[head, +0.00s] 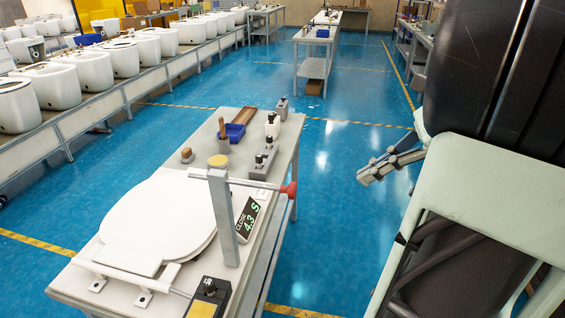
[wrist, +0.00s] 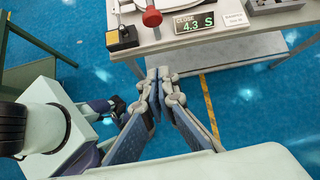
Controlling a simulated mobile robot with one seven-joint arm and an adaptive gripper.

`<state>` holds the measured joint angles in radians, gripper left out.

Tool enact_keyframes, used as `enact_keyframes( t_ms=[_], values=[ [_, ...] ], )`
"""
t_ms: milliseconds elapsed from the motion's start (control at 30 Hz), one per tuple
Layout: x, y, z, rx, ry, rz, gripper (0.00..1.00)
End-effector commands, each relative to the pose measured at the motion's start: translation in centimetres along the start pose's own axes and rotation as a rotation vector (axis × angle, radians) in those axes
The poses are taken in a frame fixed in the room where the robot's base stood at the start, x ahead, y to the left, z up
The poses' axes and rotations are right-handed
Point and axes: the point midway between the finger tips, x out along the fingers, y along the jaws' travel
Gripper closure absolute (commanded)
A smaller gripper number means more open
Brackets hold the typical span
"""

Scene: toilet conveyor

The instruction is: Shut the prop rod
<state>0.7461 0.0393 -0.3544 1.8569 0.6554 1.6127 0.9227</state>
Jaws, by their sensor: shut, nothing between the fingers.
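The prop rod (head: 260,184) is a thin white bar with a red knob (head: 291,193) at its right end. It runs roughly level past the top of a grey upright post (head: 222,217) on the workbench (head: 262,232). The red knob also shows in the wrist view (wrist: 152,17), at the bench's near edge. A white toilet seat and lid (head: 158,222) lie flat behind the post. A small display (head: 249,218) reads "CLOSE 4.3 S". My gripper (head: 364,179) is shut and empty, out over the floor to the right of the bench, apart from the knob. Its fingertips show in the wrist view (wrist: 158,74).
A black and yellow box (head: 208,297) sits on the bench's near corner. Grey blocks (head: 263,160), a blue bin (head: 235,132) and a wooden-handled tool stand at its far end. Blue floor is clear between bench and arm. Toilets line a conveyor (head: 127,93) at left.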

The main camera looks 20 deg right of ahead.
Motion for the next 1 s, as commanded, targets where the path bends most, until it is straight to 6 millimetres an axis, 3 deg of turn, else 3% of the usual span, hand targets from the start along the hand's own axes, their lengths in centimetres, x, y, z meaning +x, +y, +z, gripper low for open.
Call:
enact_keyframes(
  t_ms=[100, 267, 367, 767, 1000],
  values=[
    [-1.0, 0.6, 0.7, 0.069, -0.047, 0.0, 1.0],
    [-0.6, 0.8, 1.0, 0.092, -0.064, 0.006, 1.0],
    [0.7, 0.9, 1.1, 0.091, -0.064, 0.008, 1.0],
    [8.9, 0.9, 1.6, 0.09, -0.061, 0.008, 1.0],
    [10.9, 0.7, 4.1, 0.088, -0.06, 0.006, 1.0]
  ],
)
